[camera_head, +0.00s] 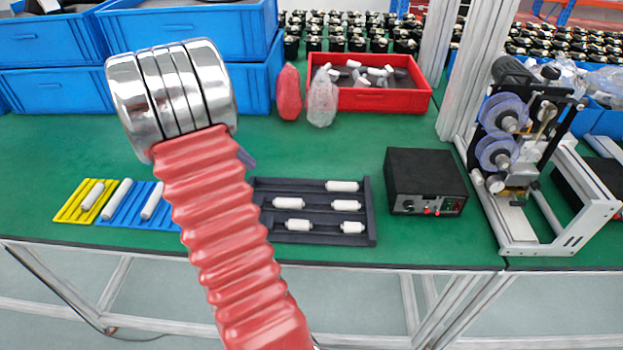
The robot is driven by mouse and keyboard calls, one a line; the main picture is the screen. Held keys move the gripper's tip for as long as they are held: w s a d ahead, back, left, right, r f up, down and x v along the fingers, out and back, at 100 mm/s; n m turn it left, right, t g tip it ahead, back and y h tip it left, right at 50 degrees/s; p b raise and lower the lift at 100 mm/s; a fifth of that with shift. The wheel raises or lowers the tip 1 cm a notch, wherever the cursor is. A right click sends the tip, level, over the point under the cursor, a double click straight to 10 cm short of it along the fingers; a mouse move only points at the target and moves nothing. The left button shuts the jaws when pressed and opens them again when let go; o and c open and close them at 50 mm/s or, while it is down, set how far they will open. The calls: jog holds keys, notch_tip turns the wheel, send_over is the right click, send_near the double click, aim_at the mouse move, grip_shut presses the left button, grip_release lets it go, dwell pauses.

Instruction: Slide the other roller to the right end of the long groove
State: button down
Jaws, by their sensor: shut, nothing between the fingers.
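A black grooved tray (313,238) lies on the green bench, its left edge partly behind my red arm. A white roller (342,186) lies at the right end of its back groove. In the middle row, one roller (288,203) lies left and another (346,205) lies right. In the front row, one roller (298,225) lies left of centre and another (352,227) lies near the right end. I cannot tell which groove is the long one. My gripper cannot be made out; my arm's silver joint and red sleeve cover the area left of the tray.
A black control box (426,182) stands close right of the tray, with a framed machine (522,150) beyond. Blue (168,211) and yellow (72,212) trays with white rollers lie left. A red bin (383,100) and blue crates (50,94) stand behind. Bench behind the tray is clear.

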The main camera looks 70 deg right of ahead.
aim_at(328, 184)
jog(key=s+d+f+g, duration=0.2)
jog(key=s+d+f, duration=0.2)
jog(key=s+d, duration=0.1)
jog(key=shift+s+d+y, duration=0.15)
jog(key=shift+d+y, duration=0.25)
jog(key=shift+d, duration=0.5)
jog(key=shift+s+f, duration=0.1)
jog(key=x, duration=1)
jog(key=shift+a, duration=0.1)
jog(key=shift+s+d, duration=0.15)
jog(key=shift+s, duration=0.45)
jog(key=shift+s+d, duration=0.15)
jog(key=shift+s, duration=0.45)
jog(key=shift+s+d, duration=0.2)
jog(key=shift+s, duration=0.45)
jog(key=shift+s, duration=0.1)
jog(key=shift+s+d, duration=0.2)
jog(key=shift+s, duration=0.75)
